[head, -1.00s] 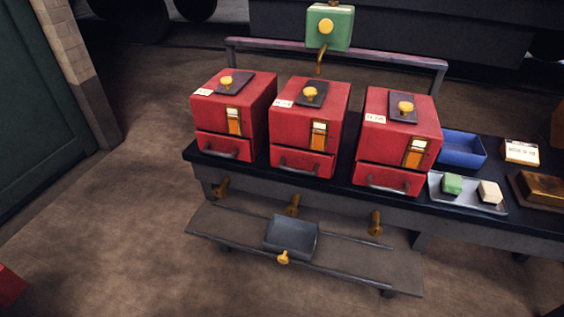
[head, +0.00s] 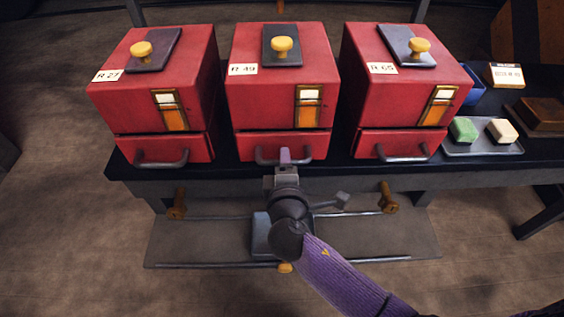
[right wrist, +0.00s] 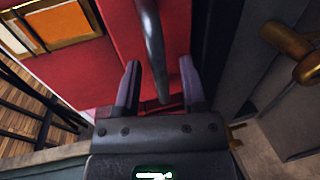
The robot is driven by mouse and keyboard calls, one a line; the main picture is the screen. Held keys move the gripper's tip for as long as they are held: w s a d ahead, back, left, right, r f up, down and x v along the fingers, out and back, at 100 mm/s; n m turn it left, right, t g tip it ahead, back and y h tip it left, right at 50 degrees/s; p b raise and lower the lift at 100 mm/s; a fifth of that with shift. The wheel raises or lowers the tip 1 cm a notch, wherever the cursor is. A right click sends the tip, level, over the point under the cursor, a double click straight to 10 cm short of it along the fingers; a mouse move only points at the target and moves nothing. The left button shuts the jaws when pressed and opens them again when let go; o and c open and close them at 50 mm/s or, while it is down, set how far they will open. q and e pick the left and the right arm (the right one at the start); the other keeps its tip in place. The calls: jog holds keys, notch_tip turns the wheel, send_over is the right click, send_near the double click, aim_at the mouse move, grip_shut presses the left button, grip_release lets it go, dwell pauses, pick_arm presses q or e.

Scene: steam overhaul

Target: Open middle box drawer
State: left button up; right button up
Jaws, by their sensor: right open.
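The middle red box (head: 265,95), labelled R.49, stands on the dark bench between two like boxes. Its drawer (head: 315,147) at the bottom front looks shut, with a grey bar handle (head: 265,157) across it. My right gripper (head: 285,157) is at this handle, partly hiding it in the head view. In the right wrist view the open fingers of my right gripper (right wrist: 160,85) stand on either side of the handle bar (right wrist: 152,45), with gaps on both sides. The red drawer front (right wrist: 125,40) lies behind the bar. My left gripper is not in view.
Red boxes with handled drawers stand at left (head: 160,95) and right (head: 400,90). A lower shelf (head: 190,240) holds a grey tray (head: 262,235) below my right arm. Brass-coloured knobs (head: 388,198) stick out under the bench. A tray (head: 480,149) with two blocks sits at right.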

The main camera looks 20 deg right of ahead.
jog(key=shift+w+d+f, duration=0.1)
jog(key=shift+w+d, duration=0.1)
jog(key=shift+w, duration=0.35)
grip_shut()
dwell(0.6)
dwell(0.4)
